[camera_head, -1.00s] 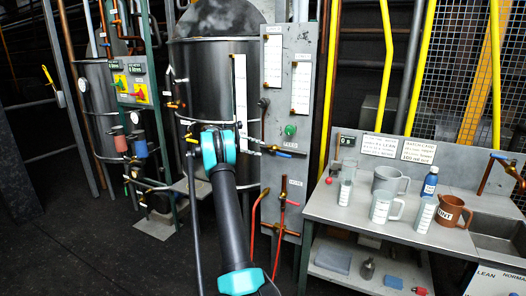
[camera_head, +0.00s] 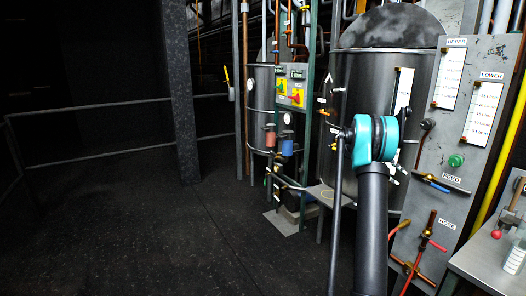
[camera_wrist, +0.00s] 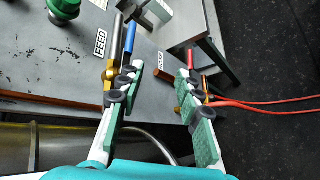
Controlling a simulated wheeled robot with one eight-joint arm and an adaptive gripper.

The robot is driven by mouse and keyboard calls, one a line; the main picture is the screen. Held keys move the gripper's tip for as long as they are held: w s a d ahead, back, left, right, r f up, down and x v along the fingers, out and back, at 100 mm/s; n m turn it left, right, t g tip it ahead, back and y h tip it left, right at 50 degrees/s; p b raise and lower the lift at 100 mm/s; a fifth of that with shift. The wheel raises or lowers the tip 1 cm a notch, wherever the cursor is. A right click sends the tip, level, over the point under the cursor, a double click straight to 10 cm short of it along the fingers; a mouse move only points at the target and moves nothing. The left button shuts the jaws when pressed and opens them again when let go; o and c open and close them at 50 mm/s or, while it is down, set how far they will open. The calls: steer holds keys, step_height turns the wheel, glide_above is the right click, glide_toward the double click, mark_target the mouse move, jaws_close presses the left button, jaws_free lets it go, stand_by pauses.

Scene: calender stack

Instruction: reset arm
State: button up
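My gripper (camera_wrist: 161,73) is open in the wrist view. Its two green-padded fingers stand apart with nothing held between them. The grey panel lies beyond them; the brass feed valve with its blue handle (camera_wrist: 130,38) shows by the left finger, and the hose valve's red handle (camera_wrist: 191,60) by the right. I cannot tell whether the fingers touch either valve. In the head view my arm (camera_head: 373,215) rises at right of centre to a teal joint (camera_head: 376,138), in front of the large steel tank (camera_head: 362,88). The fingers cannot be made out there.
The grey panel (camera_head: 470,140) carries gauges, a green button (camera_head: 456,160), the feed valve (camera_head: 432,183) and red hose parts (camera_head: 428,235). A workbench edge (camera_head: 485,265) is at lower right. A pillar (camera_head: 180,90) and railing (camera_head: 90,155) stand left. The dark floor (camera_head: 130,240) is open.

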steer(key=s+a+f+t+y, duration=0.3)
steer(key=s+a+f, duration=0.2)
steer(key=s+a, duration=0.7)
steer(key=s+a+f+t+y, duration=0.4)
steer(key=s+a+f, duration=0.1)
steer(key=s+a, duration=0.7)
steer(key=s+a+f+t+y, duration=0.3)
steer(key=s+a+f, duration=0.3)
steer(key=s+a, duration=0.5)
steer(key=a, duration=0.3)
steer(key=shift+s+n, duration=0.3)
steer(key=shift+s, duration=0.1)
